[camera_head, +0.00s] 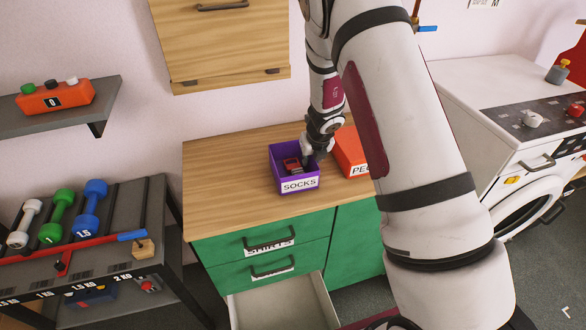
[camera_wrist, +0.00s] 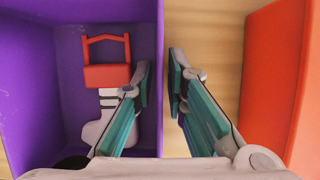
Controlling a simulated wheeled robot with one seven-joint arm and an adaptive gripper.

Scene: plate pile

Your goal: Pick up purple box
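The purple box (camera_head: 276,171) labelled SOCKS stands open-topped on the wooden counter. A red item (camera_head: 292,166) lies inside it. In the wrist view the purple box (camera_wrist: 30,85) fills the left side, with a red-handled piece (camera_wrist: 106,75) and a grey-white sock-like shape (camera_wrist: 100,130) inside. My gripper (camera_head: 311,158) is at the box's right wall. In the wrist view my gripper (camera_wrist: 160,75) straddles that wall, one finger inside and one outside. Narrow gaps show between the fingers and the wall. It looks open; contact is not visible.
An orange-red box (camera_head: 350,150) stands close to the right, partly hidden by my arm. The counter (camera_head: 220,170) is bare left of the purple box. A drawer (camera_head: 275,305) below is pulled out. A dumbbell rack (camera_head: 100,240) stands left, a washing machine (camera_head: 525,195) right.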

